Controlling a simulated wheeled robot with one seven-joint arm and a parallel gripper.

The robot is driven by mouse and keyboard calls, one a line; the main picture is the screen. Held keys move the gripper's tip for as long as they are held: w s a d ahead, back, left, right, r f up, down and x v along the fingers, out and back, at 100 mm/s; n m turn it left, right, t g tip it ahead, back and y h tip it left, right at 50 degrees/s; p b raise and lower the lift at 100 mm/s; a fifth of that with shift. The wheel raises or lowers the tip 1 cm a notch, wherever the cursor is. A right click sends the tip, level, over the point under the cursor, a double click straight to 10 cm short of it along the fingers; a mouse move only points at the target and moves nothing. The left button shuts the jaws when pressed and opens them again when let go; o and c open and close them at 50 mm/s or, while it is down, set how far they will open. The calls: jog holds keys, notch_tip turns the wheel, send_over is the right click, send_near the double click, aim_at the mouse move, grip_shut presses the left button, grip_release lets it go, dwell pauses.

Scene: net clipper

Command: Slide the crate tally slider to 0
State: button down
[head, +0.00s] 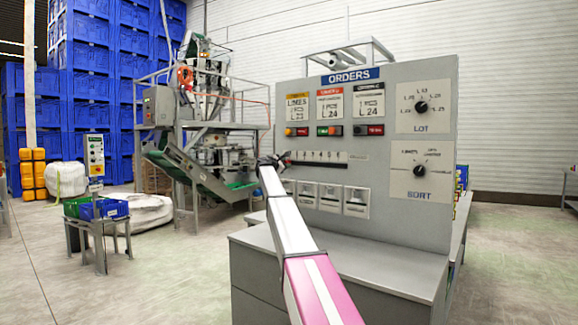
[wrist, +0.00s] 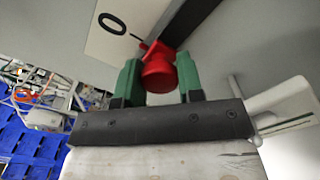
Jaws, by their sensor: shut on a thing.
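The crate tally slider has a red knob (wrist: 158,75), which sits between the green fingers of my gripper (wrist: 160,84) in the wrist view. The fingers are shut on the knob. A large printed 0 (wrist: 112,24) on a white plate is just beside the knob's pointed stem. In the head view, my gripper (head: 272,160) is at the left end of the slider's numbered scale (head: 325,156) on the grey panel. My gripper and arm hide the knob and the scale's left end there.
The ORDERS panel (head: 430,150) carries order cards and coloured buttons above the scale, with LOT (head: 421,107) and SORT (head: 419,170) dials at the right. White plates (head: 331,197) sit below the scale. A grey cabinet (head: 385,260) stands beneath my arm.

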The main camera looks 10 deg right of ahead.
jog(key=shift+w+a, duration=0.15)
jog(key=shift+w, duration=0.05)
jog(key=c, duration=0.8)
grip_release()
jog(key=shift+a+f, duration=0.1)
jog(key=shift+o, duration=0.2)
jog(key=shift+s, duration=0.1)
jog(key=shift+s+a, duration=0.4)
jog(key=shift+a, duration=0.05)
jog(key=v, duration=0.9)
jog(key=shift+s+a, duration=0.1)
jog(key=shift+a, duration=0.15)
